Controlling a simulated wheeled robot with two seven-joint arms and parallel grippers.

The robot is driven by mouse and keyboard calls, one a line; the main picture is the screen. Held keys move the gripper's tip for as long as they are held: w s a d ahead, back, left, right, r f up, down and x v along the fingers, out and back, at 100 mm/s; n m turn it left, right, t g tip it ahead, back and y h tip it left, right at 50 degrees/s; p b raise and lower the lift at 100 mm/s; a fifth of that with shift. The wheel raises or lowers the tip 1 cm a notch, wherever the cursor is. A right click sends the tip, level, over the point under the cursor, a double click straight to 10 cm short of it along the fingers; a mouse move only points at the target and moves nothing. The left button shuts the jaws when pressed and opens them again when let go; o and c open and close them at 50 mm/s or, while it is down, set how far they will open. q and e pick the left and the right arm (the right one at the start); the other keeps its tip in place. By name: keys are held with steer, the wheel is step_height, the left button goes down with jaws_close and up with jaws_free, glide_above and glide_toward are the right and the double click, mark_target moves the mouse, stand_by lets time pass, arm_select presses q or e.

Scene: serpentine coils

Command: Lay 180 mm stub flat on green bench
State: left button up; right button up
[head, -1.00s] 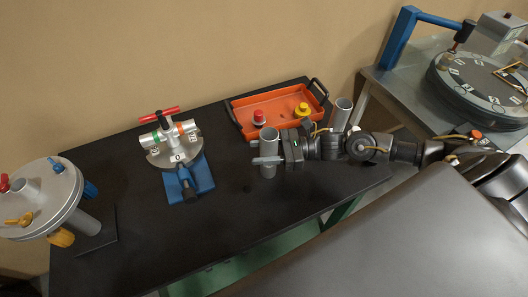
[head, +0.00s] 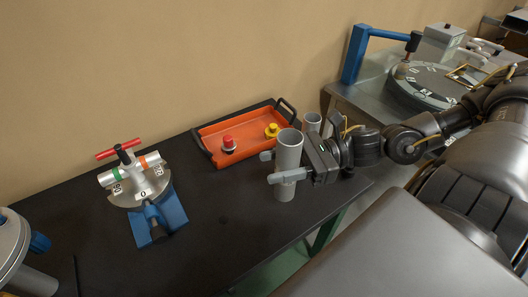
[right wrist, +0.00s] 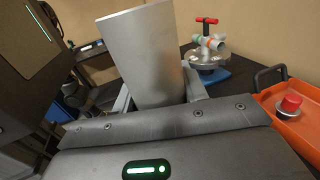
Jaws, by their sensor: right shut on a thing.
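My right gripper (head: 278,166) is shut around a plain grey tube stub (head: 289,150), which stands upright between the fingers and seems to be held above the bench top. The same stub (right wrist: 145,60) rises between the fingers in the right wrist view. Its length cannot be read. The bench has a dark top (head: 225,225) and a green frame (head: 326,232). My left gripper is not in view.
An orange tray (head: 225,158) with a red-topped piece (head: 229,143) and a yellow piece (head: 272,130) lies behind the stub. A blue-based clamp fixture (head: 150,200) with a red handle stands left. The bench top between fixture and stub is clear. A metal table (head: 375,105) is right.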

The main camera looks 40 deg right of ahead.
steer(key=shift+s+d+r+p, duration=0.15)
steer(key=shift+s+r+p, duration=0.2)
steer(key=shift+s+p, duration=0.1)
steer(key=shift+s+d+r, duration=0.2)
steer(key=shift+s+d, duration=0.1)
steer(key=shift+s, duration=0.3)
steer(key=shift+w, duration=0.1)
